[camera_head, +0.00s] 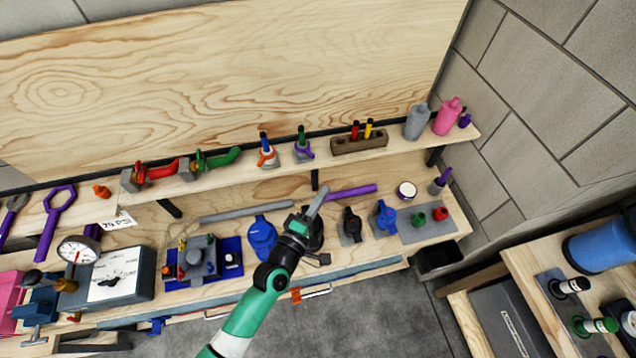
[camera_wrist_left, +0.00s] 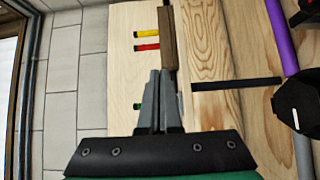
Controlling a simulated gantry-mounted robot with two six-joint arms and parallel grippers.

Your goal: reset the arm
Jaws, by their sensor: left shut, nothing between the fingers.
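My left gripper (camera_head: 317,205) is at the end of the green and white arm that comes up from the bottom of the head view. Its grey fingers are together and empty, pointing up toward the shelf, above the workbench. In the left wrist view the shut fingers (camera_wrist_left: 158,98) point toward the shelf with the brown block. My right gripper is in neither view.
A shelf (camera_head: 230,178) carries red and green tools, a brown holder (camera_head: 358,143), a grey bottle (camera_head: 417,122) and a pink bottle (camera_head: 448,116). The bench below holds a gauge (camera_head: 78,250), a blue tray (camera_head: 228,272) and a purple bar (camera_head: 352,192). Grey floor (camera_head: 370,315) is clear.

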